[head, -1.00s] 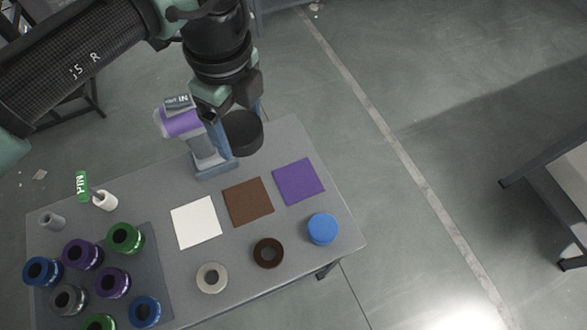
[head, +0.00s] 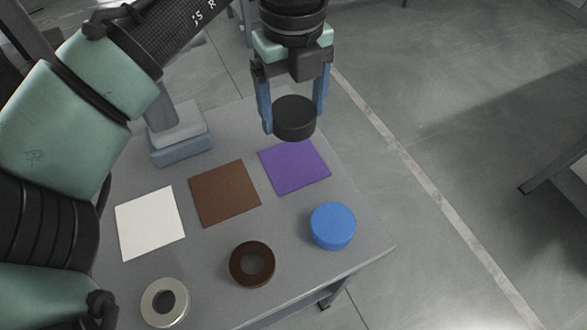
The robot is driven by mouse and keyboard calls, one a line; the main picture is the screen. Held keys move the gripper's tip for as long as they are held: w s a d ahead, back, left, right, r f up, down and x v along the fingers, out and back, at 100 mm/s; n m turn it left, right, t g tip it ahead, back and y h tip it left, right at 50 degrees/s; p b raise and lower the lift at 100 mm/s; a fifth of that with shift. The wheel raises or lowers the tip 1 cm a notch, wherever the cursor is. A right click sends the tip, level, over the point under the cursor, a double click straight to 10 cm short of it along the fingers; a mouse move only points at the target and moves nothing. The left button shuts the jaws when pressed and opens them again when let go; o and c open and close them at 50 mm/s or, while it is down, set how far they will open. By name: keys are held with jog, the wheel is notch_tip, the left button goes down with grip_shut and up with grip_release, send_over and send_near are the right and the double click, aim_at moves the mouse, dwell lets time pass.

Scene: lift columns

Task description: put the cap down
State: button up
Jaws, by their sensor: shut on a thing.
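The black cap (head: 295,119) is a short dark cylinder held between the two blue fingers of my gripper (head: 294,116). My gripper is shut on it and points down. In the head view the cap hangs above the far right part of the grey table (head: 228,277), just beyond the purple square (head: 296,167). A gap seems to lie between the cap and the table, but its height is hard to judge. The blue round cap (head: 332,226) sits on the table nearer the front right edge.
A brown square (head: 225,193) and a white square (head: 150,223) lie left of the purple one, all bare. A grey stand (head: 180,141) is behind. Floor lies beyond the table's right edge.

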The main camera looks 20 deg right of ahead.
aim_at(294, 163)
notch_tip(294, 163, down, 10)
jog(key=shift+r+b, duration=0.1)
jog(key=shift+b, duration=0.85)
jog(key=o, duration=1.3)
notch_tip(294, 163, up, 12)
jog(key=shift+p, duration=1.2)
